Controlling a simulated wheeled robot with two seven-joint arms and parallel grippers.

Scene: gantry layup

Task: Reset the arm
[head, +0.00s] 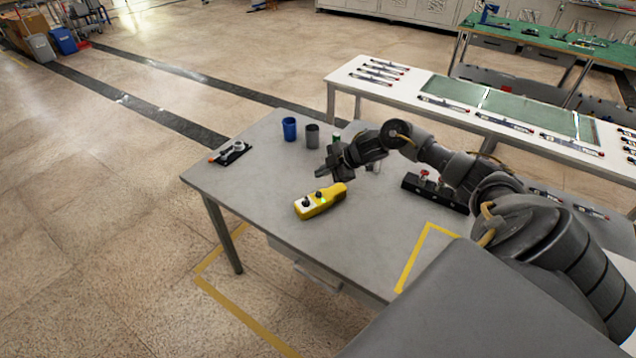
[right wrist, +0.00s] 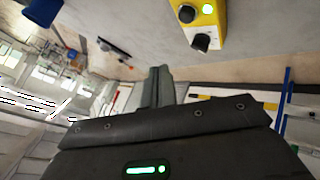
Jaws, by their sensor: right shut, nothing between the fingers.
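My right arm reaches in from the right in the head view. Its gripper (head: 326,172) is above the grey table, just behind the yellow control box, and looks empty. In the right wrist view the fingers (right wrist: 160,72) are together with nothing between them. The yellow control box (head: 329,199) lies on the table with dark knobs and a green light. It also shows at the top of the right wrist view (right wrist: 213,14). My left gripper does not show in the head view.
The grey table (head: 250,192) holds a blue cup (head: 290,129), a dark grey cup (head: 312,136), a small black device (head: 231,152) at its left and a black block with red-topped parts (head: 435,190) at its right. A white bench (head: 400,101) stands behind. The table's front is clear.

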